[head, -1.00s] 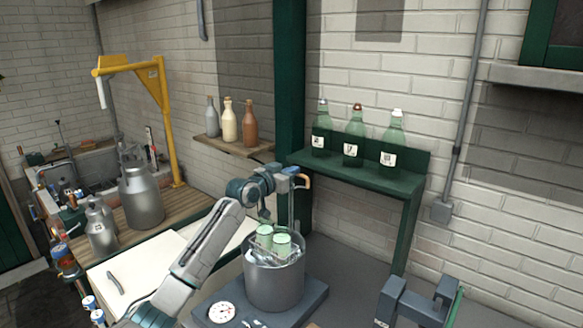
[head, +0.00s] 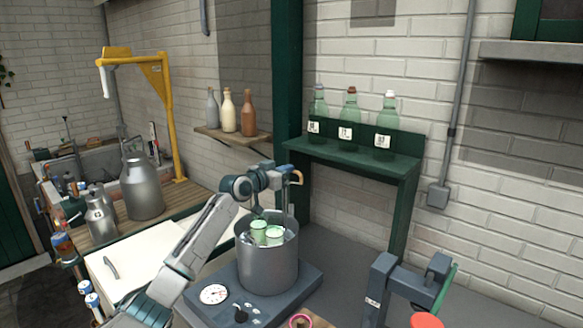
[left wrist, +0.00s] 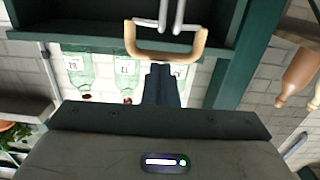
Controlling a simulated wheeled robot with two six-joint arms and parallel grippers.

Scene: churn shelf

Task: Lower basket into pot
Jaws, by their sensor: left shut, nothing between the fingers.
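The grey metal pot (head: 268,266) stands on a dark base with a white dial (head: 214,294). Two green-lidded jars (head: 274,235) sit in the basket, sunk inside the pot mouth near the rim; most of the basket is hidden by the pot wall. The basket's tan handle grip (head: 297,177) rises above the pot; it also shows in the left wrist view (left wrist: 165,54), with metal rods. My left gripper (head: 284,172) is at the handle, its dark fingers (left wrist: 161,84) shut with nothing between them. My right gripper is out of view.
A green shelf (head: 355,160) with several bottles stands behind the pot at right. A wooden wall shelf (head: 232,138) holds more bottles. A dark metal device (head: 383,285) and a red item (head: 427,321) are at front right. A white lid-like panel (head: 140,265) lies left.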

